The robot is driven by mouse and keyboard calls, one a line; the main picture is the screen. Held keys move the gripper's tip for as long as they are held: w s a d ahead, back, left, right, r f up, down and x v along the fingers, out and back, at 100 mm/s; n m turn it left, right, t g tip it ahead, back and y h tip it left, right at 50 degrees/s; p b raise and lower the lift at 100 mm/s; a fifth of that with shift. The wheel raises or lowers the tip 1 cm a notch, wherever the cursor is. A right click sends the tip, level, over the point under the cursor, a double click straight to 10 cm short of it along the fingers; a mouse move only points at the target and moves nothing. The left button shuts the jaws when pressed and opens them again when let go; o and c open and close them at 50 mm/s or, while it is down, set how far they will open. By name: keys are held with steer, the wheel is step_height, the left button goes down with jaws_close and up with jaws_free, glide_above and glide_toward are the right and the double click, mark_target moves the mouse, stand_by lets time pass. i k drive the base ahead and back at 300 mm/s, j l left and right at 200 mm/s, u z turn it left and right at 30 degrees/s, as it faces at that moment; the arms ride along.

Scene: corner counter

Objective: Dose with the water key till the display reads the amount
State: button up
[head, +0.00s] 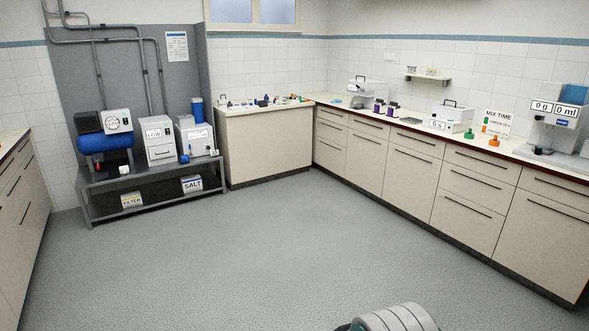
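A dosing machine (550,130) stands on the right counter at the right edge of the head view. Its display (555,108) shows two white panels that read "0 g" and "0 ml". A small blue key or label (562,124) sits below the display; its text is too small to read, so I cannot tell if it is the water key. A dark object (543,151) is at the machine's base. My gripper is not in view; only a grey rounded part of my own body shows at the bottom edge, far from the machine.
A "MIX TIME" sign (497,123), an orange bottle (494,141), a green bottle (469,133) and a white device (452,118) stand along the right counter (400,124). A metal bench (150,177) with machines is at left. The grey floor (250,240) between is clear.

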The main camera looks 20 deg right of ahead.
mark_target(561, 123)
steer(key=i+l+z, duration=0.1)
steer(key=i+z, duration=0.3)
steer(key=i+j+z, duration=0.1)
steer(key=i+z, duration=0.25)
steer(key=i, duration=0.3)
steer(key=i+j+z, duration=0.2)
steer(key=i+z, duration=0.2)
steer(key=i+l+z, duration=0.15)
steer(key=i+z, duration=0.65)
steer(key=i+j+z, duration=0.15)
steer(key=i+z, duration=0.3)
steer(key=i, duration=0.65)
